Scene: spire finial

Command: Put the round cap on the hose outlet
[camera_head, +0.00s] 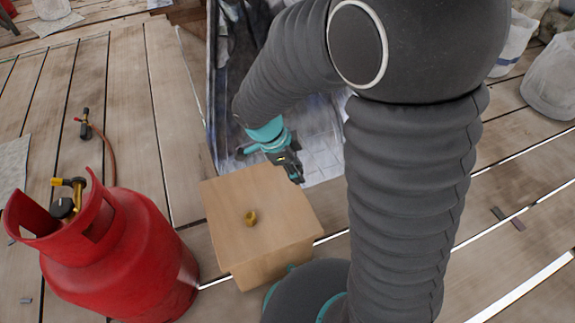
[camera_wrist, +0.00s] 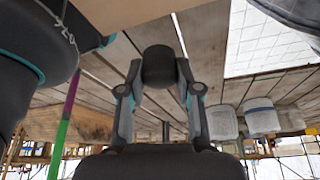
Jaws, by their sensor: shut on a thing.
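My gripper (camera_head: 291,166) hangs over the far right edge of the wooden box, high in the head view's middle. In the wrist view, the two fingers of my gripper (camera_wrist: 159,72) are shut on a dark, round piece (camera_wrist: 158,64), which looks like the round cap. A small brass-coloured piece (camera_head: 251,218) sits on top of the box, left of my gripper and apart from it. A reddish hose (camera_head: 109,150) runs behind the red gas cylinder (camera_head: 120,250) to a fitting with red parts (camera_head: 84,125). I cannot tell which part is the hose outlet.
The wooden box (camera_head: 238,193) stands right of the cylinder, which carries a brass valve (camera_head: 70,184). Pale sacks (camera_head: 549,82) stand at the far right. The plank floor (camera_head: 125,85) is largely clear at left, with bright gaps between boards.

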